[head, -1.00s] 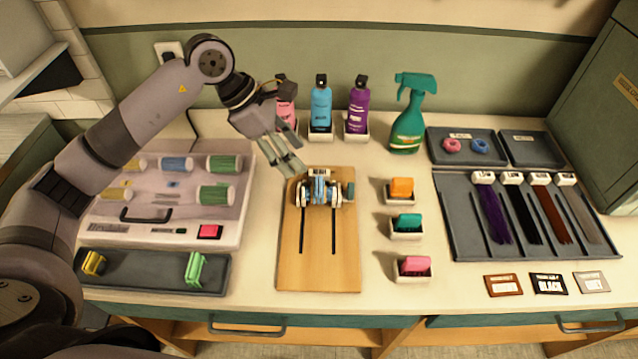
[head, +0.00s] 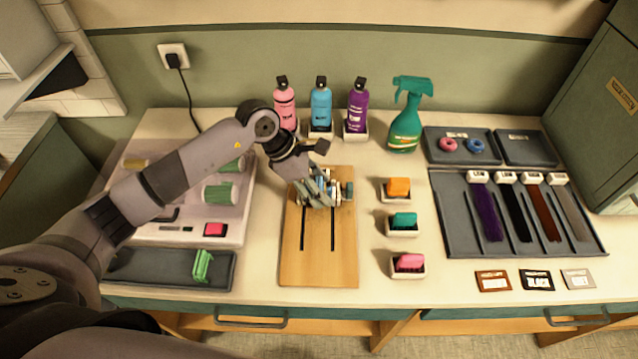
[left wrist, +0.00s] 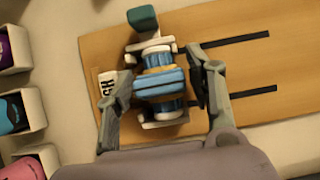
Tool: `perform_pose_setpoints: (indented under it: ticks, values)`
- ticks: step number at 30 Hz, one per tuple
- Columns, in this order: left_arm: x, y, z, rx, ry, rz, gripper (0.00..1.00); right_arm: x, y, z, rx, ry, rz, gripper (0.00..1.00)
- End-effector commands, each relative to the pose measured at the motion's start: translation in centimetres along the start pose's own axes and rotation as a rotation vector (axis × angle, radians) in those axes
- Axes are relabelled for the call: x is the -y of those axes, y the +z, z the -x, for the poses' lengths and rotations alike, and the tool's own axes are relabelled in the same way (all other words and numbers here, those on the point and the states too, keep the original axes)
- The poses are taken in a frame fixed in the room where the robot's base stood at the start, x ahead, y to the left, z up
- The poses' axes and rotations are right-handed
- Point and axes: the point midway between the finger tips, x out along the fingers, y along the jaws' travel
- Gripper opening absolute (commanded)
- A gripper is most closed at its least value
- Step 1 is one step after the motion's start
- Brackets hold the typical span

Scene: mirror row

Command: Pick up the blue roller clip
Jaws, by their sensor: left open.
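The blue roller clip (left wrist: 158,84) sits across a blue ribbed roller with white ends in a holder on the wooden board (left wrist: 240,75), best seen in the left wrist view. My left gripper (left wrist: 155,80) is open, with one finger on each side of the clip; I cannot tell whether either finger touches it. In the head view the left gripper (head: 315,192) is over the holder at the upper part of the board (head: 318,265) and hides most of the clip. My right gripper is not in view.
Pink, blue and purple bottles (head: 321,105) and a green spray bottle (head: 405,120) stand behind the board. Small white trays with coloured blocks (head: 403,220) line its right side. A dark tray with a green clip (head: 203,265) lies at the left. The board's lower part is clear.

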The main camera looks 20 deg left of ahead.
Motion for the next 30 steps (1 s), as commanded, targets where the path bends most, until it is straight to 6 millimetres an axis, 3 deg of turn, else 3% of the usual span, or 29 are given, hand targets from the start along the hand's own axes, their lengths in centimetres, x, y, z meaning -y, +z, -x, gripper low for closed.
perform_pose_setpoints:
  ticks: [4, 16, 25, 30]
  values:
    - [0.0, 0.0, 0.0, 0.000, 0.000, 0.000, 0.48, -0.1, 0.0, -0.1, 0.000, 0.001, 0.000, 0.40]
    - [0.0, 0.0, 0.1, 0.000, 0.000, 0.000, 0.22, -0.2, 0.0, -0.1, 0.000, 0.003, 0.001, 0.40]
    - [-0.1, 0.1, 0.3, 0.001, 0.001, 0.000, 0.22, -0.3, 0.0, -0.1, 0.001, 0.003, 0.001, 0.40]
    - [-0.1, 0.8, 1.4, 0.002, 0.003, -0.001, 0.22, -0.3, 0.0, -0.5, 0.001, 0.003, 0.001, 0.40]
